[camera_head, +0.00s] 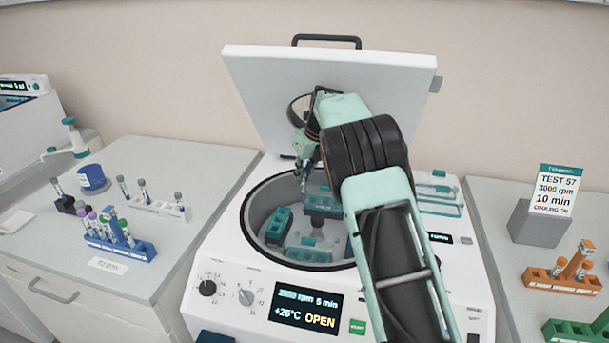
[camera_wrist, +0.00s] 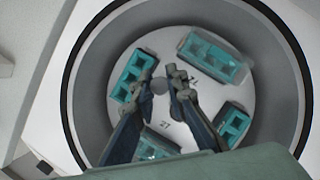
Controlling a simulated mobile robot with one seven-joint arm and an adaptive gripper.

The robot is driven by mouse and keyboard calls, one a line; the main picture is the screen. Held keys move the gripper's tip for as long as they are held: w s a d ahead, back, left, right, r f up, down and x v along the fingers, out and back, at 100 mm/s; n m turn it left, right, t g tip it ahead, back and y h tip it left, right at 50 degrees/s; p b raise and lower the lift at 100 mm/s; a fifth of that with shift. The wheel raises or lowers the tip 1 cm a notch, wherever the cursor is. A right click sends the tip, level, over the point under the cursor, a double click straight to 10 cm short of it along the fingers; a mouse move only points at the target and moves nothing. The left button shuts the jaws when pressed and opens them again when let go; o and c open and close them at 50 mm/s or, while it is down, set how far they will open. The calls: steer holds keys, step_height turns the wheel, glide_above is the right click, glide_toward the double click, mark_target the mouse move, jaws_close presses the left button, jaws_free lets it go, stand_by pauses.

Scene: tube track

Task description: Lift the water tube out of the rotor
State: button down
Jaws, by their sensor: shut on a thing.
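My gripper (camera_head: 307,168) is inside the open centrifuge's mouth, above the rotor. In the wrist view its two fingers (camera_wrist: 161,72) are close together, on either side of a small grey round shape over the rotor's middle. I take this shape to be the cap of the water tube (camera_wrist: 160,86), seen from above; its body is hidden. The white rotor (camera_wrist: 208,88) carries several teal buckets, including one at the upper right (camera_wrist: 212,57) and one at the left (camera_wrist: 133,74). In the head view the arm hides the right part of the bowl.
The centrifuge lid (camera_head: 400,85) stands open behind the arm. The bowl's dark rim (camera_wrist: 70,95) surrounds the gripper. A blue rack (camera_head: 118,246) and a white rack (camera_head: 150,205) with tubes stand on the left bench. An orange rack (camera_head: 562,283) and a sign (camera_head: 557,190) stand right.

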steer(key=shift+r+p, duration=2.1)
steer(key=shift+p, duration=0.2)
steer(key=shift+f, duration=0.1)
